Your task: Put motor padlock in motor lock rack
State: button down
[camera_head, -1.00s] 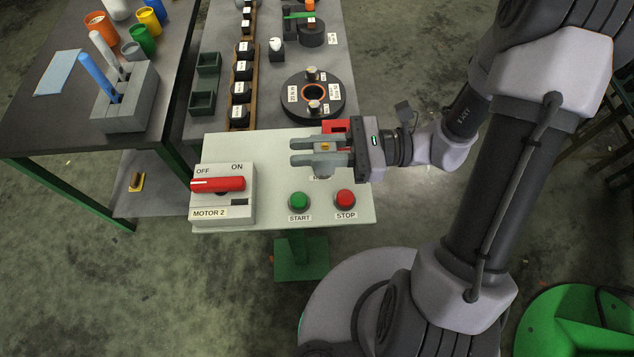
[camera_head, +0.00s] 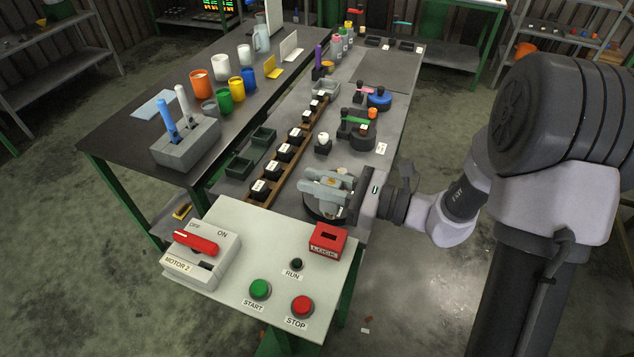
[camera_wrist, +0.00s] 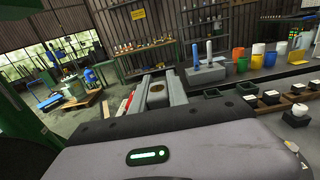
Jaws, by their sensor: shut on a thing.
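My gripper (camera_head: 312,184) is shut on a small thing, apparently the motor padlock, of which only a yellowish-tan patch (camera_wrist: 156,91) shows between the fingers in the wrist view. The fingers hide most of it. The gripper is held above the far edge of the panel, over the round dark fixture. The red motor lock rack (camera_head: 328,240), a box with a dark slot on top and a white label, stands at the panel's far right corner, nearer than the gripper and apart from it.
The pale panel (camera_head: 233,222) carries the MOTOR 2 switch (camera_head: 202,252) with its red handle, a green START button (camera_head: 260,289), a red STOP button (camera_head: 303,306) and a black RUN button (camera_head: 296,264). A wooden rack (camera_head: 276,173) of labelled black pieces and green trays (camera_head: 239,165) lie beyond.

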jog(key=shift+f+b, duration=2.4)
jog(key=shift+f, duration=0.55)
jog(key=shift+f+b, duration=1.95)
jog(key=shift+f, duration=0.2)
jog(key=c, duration=1.2)
grip_release()
jog(key=p+v, duration=0.4)
jog(key=v, duration=1.3)
jog(key=shift+d, duration=0.25)
